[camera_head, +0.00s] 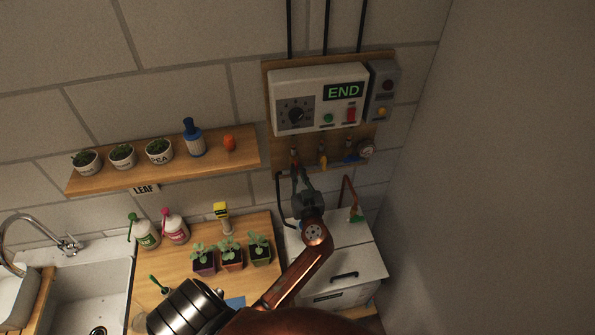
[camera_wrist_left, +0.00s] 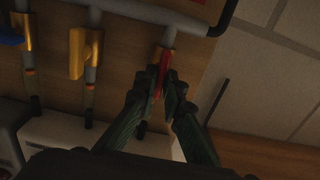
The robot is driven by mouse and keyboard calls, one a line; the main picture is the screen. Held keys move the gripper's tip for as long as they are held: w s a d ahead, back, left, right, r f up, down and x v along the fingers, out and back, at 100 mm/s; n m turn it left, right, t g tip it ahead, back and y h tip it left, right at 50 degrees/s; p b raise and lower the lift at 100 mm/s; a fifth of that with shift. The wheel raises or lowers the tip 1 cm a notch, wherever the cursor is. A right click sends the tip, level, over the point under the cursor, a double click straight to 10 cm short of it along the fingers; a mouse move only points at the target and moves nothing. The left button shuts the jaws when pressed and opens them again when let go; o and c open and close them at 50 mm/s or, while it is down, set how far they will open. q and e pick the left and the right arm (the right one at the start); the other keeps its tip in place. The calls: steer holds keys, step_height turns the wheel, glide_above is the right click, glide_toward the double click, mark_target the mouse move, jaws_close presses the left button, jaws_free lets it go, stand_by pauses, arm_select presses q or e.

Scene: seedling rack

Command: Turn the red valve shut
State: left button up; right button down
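The red valve (camera_head: 295,155) is the leftmost of the valves on the wooden board below the control box. In the left wrist view its red handle (camera_wrist_left: 163,72) lies along the pipe, below a brass body. My left gripper (camera_head: 298,176) is at the red valve. In the left wrist view its dark fingertips (camera_wrist_left: 162,84) are on both sides of the handle and appear closed on it, covering part of it. My right gripper is not in view.
A yellow valve (camera_head: 322,160) and a blue valve (camera_head: 352,158) sit right of the red one, with a gauge (camera_head: 366,150) beyond. The control box (camera_head: 292,82) above reads END. A black pipe (camera_head: 280,200) runs left of my gripper. Seedling pots (camera_head: 232,260) stand on the bench.

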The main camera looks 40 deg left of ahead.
arm_select(q)
jaws_close()
steer(key=shift+w+d+f+m+p, duration=0.1)
steer(key=shift+m+p, duration=0.3)
steer(key=shift+m, duration=2.55)
steer(key=shift+w+d+f+m+p, duration=0.1)
steer(key=shift+m+p, duration=0.3)
steer(key=shift+m, duration=2.6)
steer(key=shift+w+m+p, duration=0.1)
steer(key=shift+m+p, duration=0.3)
steer(key=shift+m, duration=2.55)
